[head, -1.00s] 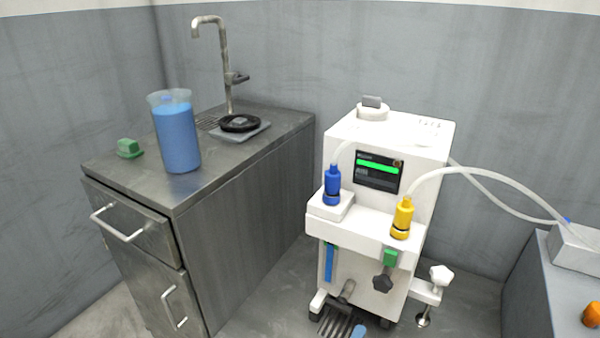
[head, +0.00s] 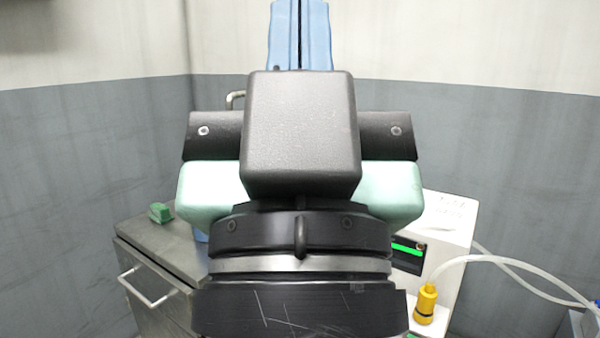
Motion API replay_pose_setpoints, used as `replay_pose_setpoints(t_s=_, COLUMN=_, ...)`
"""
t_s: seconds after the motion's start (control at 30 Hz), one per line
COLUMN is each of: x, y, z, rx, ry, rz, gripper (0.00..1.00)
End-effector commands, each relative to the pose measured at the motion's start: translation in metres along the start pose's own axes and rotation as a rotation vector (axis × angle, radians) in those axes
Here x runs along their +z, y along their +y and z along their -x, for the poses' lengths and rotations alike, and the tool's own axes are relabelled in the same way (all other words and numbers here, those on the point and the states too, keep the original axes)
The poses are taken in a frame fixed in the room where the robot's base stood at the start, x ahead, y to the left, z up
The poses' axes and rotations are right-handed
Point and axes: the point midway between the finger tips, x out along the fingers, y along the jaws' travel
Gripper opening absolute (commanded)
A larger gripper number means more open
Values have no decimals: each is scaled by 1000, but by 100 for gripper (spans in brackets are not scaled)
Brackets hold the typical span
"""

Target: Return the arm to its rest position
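My gripper (head: 300,30) points up at the top centre of the head view. Its two blue fingers lie side by side with only a narrow dark line between them, so it looks shut, with nothing seen in it. The finger ends are at or beyond the top edge of the picture. My arm's black and mint-green wrist parts fill the middle of the view, upright and close to the camera. They hide most of the worktop and of the white machine.
The steel cabinet (head: 140,250) stands left with a green block (head: 160,212) on it. A sliver of blue (head: 201,236) shows beside my arm. The white machine (head: 449,230) with a yellow connector (head: 426,303) and pale tubing (head: 500,259) is right. Grey walls stand behind.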

Motion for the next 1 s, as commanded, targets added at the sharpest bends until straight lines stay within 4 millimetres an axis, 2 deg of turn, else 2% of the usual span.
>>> replay_pose_setpoints(t_s=0.03, x=-20, y=0, z=-22, rx=0, ry=-1, rz=1, gripper=0)
replay_pose_setpoints(t_s=0.7, x=-162, y=-1, z=-174, rx=0, ry=-4, rz=5, gripper=0)
replay_pose_setpoints(t_s=0.9, x=-195, y=-1, z=-210, rx=-1, ry=-5, rz=5, gripper=0)
replay_pose_setpoints(t_s=1.0, x=-204, y=-1, z=-219, rx=-1, ry=-5, rz=5, gripper=0)
